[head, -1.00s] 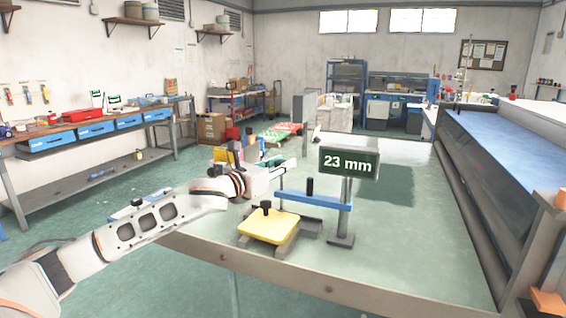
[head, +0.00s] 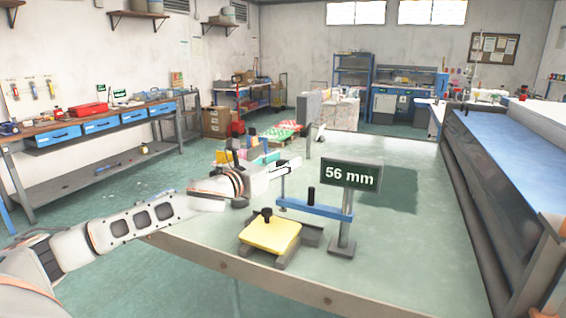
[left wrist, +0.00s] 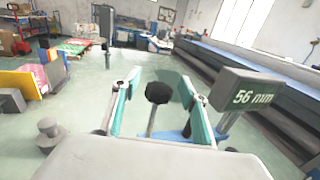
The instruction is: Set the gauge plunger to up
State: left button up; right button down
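The gauge's dark display (head: 350,175) reads 56 mm and stands on a grey post at the table's front. A blue arm (head: 318,208) reaches left from the post, with the thin plunger rod (head: 281,187) at its left end. In the left wrist view the plunger's black knob (left wrist: 159,92) tops a grey rod, between my fingers. My left gripper (head: 287,167) is at the plunger's top. In the left wrist view its teal fingers (left wrist: 158,84) are open, with gaps beside the knob. The display also shows there (left wrist: 250,97). My right gripper is in neither view.
A yellow block with a black knob (head: 270,236) sits in a grey holder below the blue arm. Coloured items (head: 252,152) stand behind my left wrist. A long blue-topped machine (head: 520,150) borders the right. The table right of the gauge is clear.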

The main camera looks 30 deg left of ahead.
pick_arm(q)
jog(key=shift+w+f, duration=0.1)
jog(key=shift+s+a+f, duration=0.1)
jog(key=shift+s, duration=0.4)
jog(key=s+a, duration=0.1)
jog(key=s, duration=0.9)
jog(key=shift+s+a, duration=0.4)
jog(key=shift+s+d, duration=0.1)
